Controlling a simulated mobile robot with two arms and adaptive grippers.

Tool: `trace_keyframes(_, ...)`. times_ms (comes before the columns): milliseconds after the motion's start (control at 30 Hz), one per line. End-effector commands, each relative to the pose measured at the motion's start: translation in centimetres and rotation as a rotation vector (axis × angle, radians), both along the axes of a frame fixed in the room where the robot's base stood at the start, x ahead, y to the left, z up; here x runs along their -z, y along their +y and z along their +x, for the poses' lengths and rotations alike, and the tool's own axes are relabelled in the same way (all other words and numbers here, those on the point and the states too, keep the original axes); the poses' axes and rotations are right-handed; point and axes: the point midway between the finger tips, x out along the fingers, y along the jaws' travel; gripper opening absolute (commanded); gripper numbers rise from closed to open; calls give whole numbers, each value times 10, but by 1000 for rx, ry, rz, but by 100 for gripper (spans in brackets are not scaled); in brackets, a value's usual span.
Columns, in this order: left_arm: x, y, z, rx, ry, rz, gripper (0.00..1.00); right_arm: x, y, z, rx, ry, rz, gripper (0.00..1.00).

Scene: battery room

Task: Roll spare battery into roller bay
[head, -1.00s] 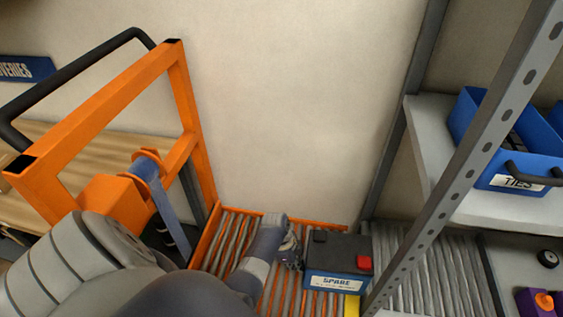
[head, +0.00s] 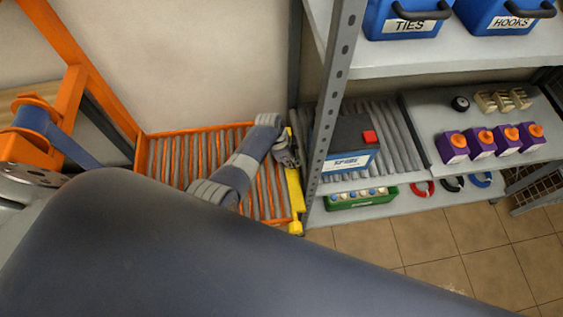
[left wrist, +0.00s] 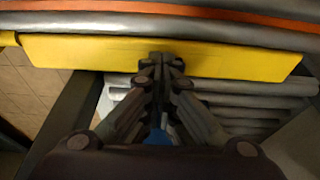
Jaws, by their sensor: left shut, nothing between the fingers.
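The spare battery (head: 346,150) is a dark box with a red terminal and a blue label. In the head view it sits on the grey rollers of the roller bay (head: 398,140) in the rack, partly behind the perforated post. My left gripper (head: 288,155) is shut and empty, at the right edge of the orange cart's roller deck (head: 180,160), apart from the battery. A yellow bar (head: 295,190) lies along that edge. In the left wrist view the shut fingers (left wrist: 166,62) overlap the yellow bar (left wrist: 100,55), with bay rollers beyond. My right gripper is not in view.
The rack post (head: 330,110) stands between cart and battery. Purple containers (head: 481,142) with orange caps sit on the shelf to the right. A green tray (head: 360,199) is below, blue bins (head: 402,20) above. The cart's rollers carry nothing.

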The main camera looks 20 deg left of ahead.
Motion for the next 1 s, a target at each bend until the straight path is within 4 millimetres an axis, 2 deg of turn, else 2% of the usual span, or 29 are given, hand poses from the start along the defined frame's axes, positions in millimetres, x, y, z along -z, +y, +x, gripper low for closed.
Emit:
trace_keyframes(100,4,-23,13,3,-2,-1,0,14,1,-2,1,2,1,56)
trace_keyframes(200,5,-43,24,3,-2,-1,0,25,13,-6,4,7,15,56)
trace_keyframes(300,4,-58,32,2,-2,-1,0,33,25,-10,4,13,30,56)
trace_keyframes(400,2,-67,36,1,-2,-2,0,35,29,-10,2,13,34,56)
trace_keyframes(1000,-1,-66,33,-1,1,2,0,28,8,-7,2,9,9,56)
